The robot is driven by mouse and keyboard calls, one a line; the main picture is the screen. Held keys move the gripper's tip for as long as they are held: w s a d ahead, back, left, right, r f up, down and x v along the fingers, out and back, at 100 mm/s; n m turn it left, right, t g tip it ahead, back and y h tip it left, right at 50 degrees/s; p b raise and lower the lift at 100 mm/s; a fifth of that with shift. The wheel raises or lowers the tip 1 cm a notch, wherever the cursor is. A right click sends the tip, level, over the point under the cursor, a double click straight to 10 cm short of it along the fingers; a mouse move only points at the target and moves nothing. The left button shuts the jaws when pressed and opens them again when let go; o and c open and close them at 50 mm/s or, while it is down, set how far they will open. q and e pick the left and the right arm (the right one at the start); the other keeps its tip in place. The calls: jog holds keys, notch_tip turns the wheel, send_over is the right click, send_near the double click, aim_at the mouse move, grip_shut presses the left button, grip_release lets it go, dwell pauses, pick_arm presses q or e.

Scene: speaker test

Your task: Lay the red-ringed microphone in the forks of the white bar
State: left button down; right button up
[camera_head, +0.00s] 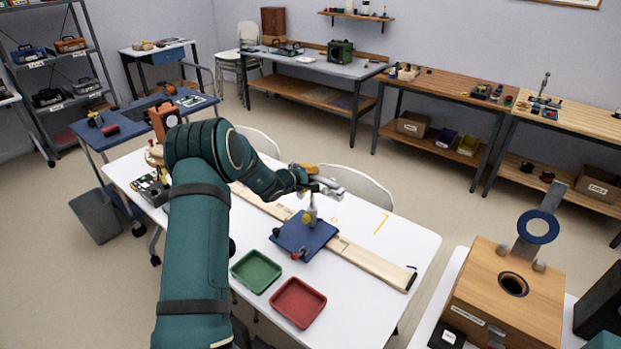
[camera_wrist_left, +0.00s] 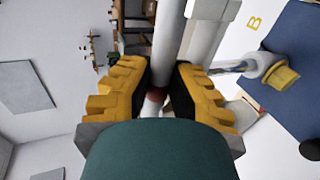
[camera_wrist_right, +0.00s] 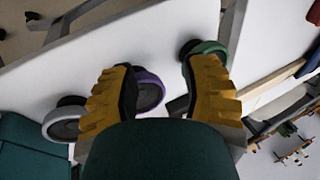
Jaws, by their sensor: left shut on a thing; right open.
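My left gripper (camera_head: 312,180) is above the white table. In the left wrist view my left gripper (camera_wrist_left: 165,88) is shut on the red-ringed microphone, a grey cylinder (camera_wrist_left: 167,40) with a dark red band between the fingers. A thicker white cylinder, apparently the white bar (camera_wrist_left: 206,30), lies close beside it in that view; contact and forks cannot be made out. In the head view these pale parts (camera_head: 332,188) overlap at the gripper. My right gripper (camera_wrist_right: 158,78) is open, with nothing held, near a purple-ringed thing (camera_wrist_right: 150,92).
A blue plate (camera_head: 290,240) with a yellow-collared post (camera_head: 310,216) stands below the left gripper, on a long wooden board (camera_head: 370,263). A green tray (camera_head: 256,270) and a red tray (camera_head: 298,302) are in front. A wooden box (camera_head: 540,285) stands at right.

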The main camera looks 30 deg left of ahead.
pick_arm(q)
jog(key=shift+s+d+f, duration=0.15)
jog(key=shift+f, duration=0.25)
dwell(0.3)
jog(key=c, duration=1)
grip_release()
jog(key=shift+o, duration=0.2)
jog(key=shift+s, duration=0.15)
jog(key=r+v, duration=0.1)
jog(key=v, duration=1.1)
jog(key=shift+w, duration=0.25)
